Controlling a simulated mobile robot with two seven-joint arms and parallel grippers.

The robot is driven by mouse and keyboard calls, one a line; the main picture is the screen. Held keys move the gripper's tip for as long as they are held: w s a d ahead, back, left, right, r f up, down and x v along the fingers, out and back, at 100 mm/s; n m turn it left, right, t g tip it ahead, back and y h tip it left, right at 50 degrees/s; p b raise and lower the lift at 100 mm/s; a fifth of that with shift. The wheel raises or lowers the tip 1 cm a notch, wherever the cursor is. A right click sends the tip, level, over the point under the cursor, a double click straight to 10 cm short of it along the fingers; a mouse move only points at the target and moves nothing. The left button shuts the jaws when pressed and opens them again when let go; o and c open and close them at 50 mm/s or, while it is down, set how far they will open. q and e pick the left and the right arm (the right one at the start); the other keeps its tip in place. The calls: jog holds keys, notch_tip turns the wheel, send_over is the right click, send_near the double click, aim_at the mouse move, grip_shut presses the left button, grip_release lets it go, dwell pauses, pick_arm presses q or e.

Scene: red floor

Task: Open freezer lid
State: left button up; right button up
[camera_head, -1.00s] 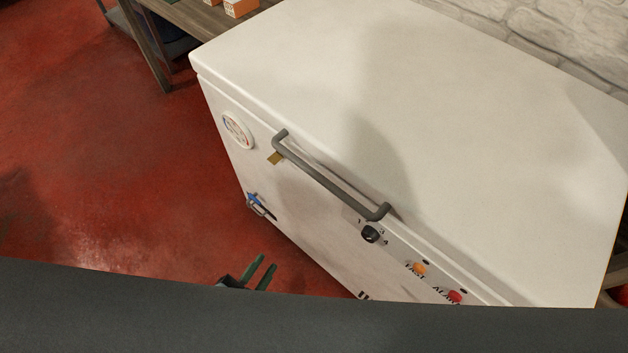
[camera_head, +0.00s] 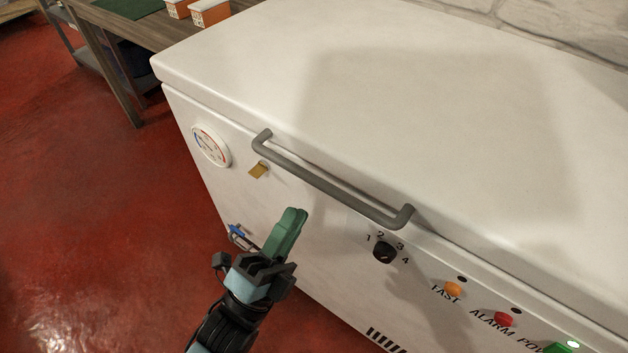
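The white chest freezer fills the middle and right of the view. Its lid (camera_head: 400,110) is closed, lying flat on the body (camera_head: 215,180). A grey bar handle (camera_head: 330,187) runs along the lid's front edge. My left gripper (camera_head: 293,214) is in front of the freezer, just below the handle and apart from it. Its green fingers point up toward the handle and overlap in this view, so any gap between them is hard to tell. Nothing is seen held in it.
The freezer front carries a round gauge (camera_head: 211,146), a black dial (camera_head: 384,249), and orange (camera_head: 453,289) and red (camera_head: 503,318) buttons. A wooden table (camera_head: 135,32) with orange-and-white boxes stands at the back left. Red floor (camera_head: 80,200) is open on the left.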

aim_at(315, 178)
pick_arm(q)
jog(key=x, duration=0.7)
jog(key=shift+w+d+r, duration=0.1)
jog(key=shift+w+d, duration=0.05)
jog(key=shift+w, duration=0.05)
grip_shut()
